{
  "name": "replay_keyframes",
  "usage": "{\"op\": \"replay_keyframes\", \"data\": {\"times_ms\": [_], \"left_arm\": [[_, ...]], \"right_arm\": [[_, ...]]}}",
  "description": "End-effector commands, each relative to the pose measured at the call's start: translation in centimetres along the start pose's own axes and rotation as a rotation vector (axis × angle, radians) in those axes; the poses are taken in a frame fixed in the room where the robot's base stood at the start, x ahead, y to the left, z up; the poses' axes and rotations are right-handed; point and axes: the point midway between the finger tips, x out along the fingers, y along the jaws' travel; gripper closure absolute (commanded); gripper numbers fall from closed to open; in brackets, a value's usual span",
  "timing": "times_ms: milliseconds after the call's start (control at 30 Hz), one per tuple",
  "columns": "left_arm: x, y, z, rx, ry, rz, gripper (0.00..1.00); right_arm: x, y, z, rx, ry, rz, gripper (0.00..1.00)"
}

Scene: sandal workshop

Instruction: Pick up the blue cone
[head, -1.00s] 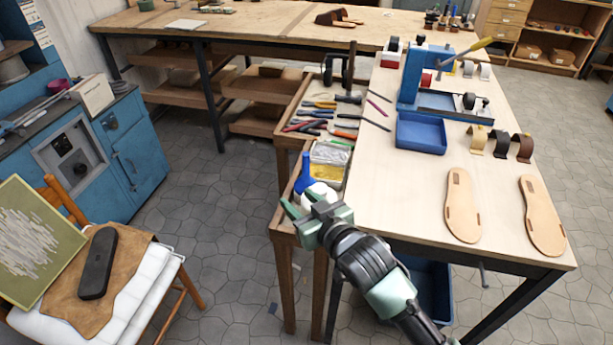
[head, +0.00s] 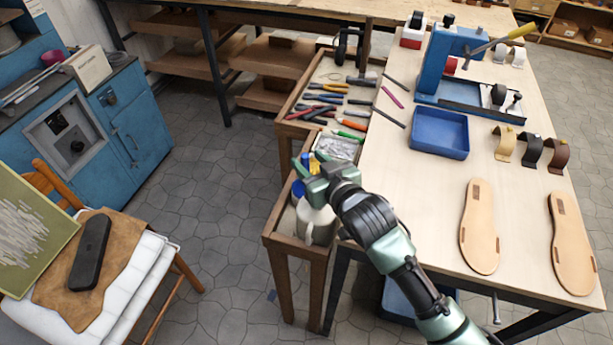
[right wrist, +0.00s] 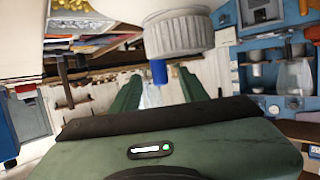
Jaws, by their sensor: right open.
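The blue cone (head: 297,188) stands on the narrow wooden side stand in the head view, partly hidden by my right gripper. My right gripper (head: 305,176) is open and reaches left over the stand, with its fingers close to the cone. In the right wrist view, a small blue piece (right wrist: 159,72) shows between the open fingers (right wrist: 158,92); it looks like part of the cone, but I cannot tell for sure. I cannot tell whether a finger touches it. My left gripper is not in view.
A whitish mug (head: 316,222) stands on the stand just in front of the gripper. A small yellow item (head: 314,163) and a tray of bits (head: 338,148) are behind it. The workbench (head: 420,190) with soles and a blue tray (head: 440,150) is to the right.

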Motion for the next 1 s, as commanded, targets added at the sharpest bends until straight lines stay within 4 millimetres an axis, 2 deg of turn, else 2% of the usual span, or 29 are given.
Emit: {"op": "replay_keyframes", "data": {"times_ms": [100,200,433,600,733,767,900,1000], "left_arm": [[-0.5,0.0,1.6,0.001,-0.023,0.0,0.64],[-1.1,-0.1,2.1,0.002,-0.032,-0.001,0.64],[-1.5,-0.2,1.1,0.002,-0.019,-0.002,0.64],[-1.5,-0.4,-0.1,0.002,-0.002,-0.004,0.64],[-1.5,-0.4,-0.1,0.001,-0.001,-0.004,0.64],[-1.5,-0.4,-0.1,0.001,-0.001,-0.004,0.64],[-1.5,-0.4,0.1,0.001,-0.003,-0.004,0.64],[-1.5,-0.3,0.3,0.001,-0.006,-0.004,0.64]], "right_arm": [[0.9,0.0,-0.3,0.0,-0.001,0.0,0.56],[2.2,-0.1,-0.7,-0.001,-0.001,0.0,0.56],[5.0,-0.1,-0.6,-0.001,-0.002,0.001,0.56],[5.4,-0.1,-0.6,-0.001,0.0,0.0,0.56],[5.4,-0.1,-0.5,-0.001,0.0,0.0,0.56],[5.4,-0.1,-0.5,-0.001,0.0,0.0,0.59],[5.4,-0.1,-0.5,-0.001,0.0,0.0,0.97],[5.4,-0.1,-0.5,-0.001,0.0,0.0,1.0]]}}
